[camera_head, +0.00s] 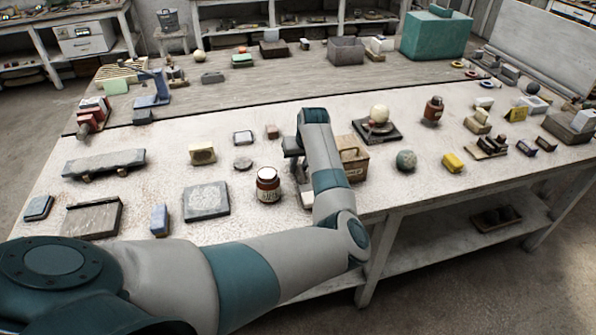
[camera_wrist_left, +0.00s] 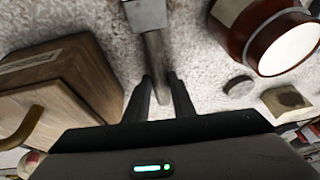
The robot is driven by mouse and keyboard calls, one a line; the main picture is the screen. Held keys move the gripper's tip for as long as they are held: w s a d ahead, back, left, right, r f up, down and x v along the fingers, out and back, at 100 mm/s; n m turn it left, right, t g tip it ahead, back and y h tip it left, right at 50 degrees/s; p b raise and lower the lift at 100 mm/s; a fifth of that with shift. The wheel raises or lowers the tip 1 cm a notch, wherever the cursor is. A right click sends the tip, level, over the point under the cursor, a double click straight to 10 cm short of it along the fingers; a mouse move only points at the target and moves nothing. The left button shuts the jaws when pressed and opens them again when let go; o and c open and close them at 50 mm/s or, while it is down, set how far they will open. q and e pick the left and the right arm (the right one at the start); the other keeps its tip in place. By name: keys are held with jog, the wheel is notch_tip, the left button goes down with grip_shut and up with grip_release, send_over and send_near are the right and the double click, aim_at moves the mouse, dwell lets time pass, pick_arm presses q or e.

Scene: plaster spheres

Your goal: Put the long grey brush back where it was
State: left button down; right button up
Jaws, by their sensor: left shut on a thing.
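The long grey brush (camera_wrist_left: 155,62) lies between the fingers of my left gripper (camera_wrist_left: 162,82) in the left wrist view. Its wider grey end (camera_wrist_left: 146,12) points to the top of that picture. In the head view my left gripper (camera_head: 293,152) reaches down over the white table, and a grey part of the brush (camera_head: 306,194) shows below it, beside my forearm. The left gripper is shut on the brush. I cannot tell whether the brush touches the table. My right gripper is in neither view.
A brown jar (camera_head: 268,186) stands left of the brush, and a wooden box (camera_head: 354,160) stands to the right, partly behind my arm. A grey disc (camera_head: 243,164) and a yellowish block (camera_head: 202,153) lie farther left. A flat grey slab (camera_head: 206,201) lies near the front edge.

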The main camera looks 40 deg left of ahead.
aim_at(304, 176)
pick_arm(q)
jog(key=shift+f, duration=0.45)
jog(key=c, duration=1.5)
grip_release()
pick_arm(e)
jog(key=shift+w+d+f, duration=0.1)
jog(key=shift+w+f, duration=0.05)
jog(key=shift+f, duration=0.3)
pick_arm(q)
jog(key=shift+s+d+r+b, duration=0.1)
jog(key=shift+r+b, duration=0.2)
jog(key=shift+r, duration=0.15)
jog(key=b+v, duration=0.2)
jog(key=v, duration=0.7)
jog(key=shift+d, duration=0.1)
jog(key=shift+b+v, duration=0.35)
jog(key=shift+v, duration=0.7)
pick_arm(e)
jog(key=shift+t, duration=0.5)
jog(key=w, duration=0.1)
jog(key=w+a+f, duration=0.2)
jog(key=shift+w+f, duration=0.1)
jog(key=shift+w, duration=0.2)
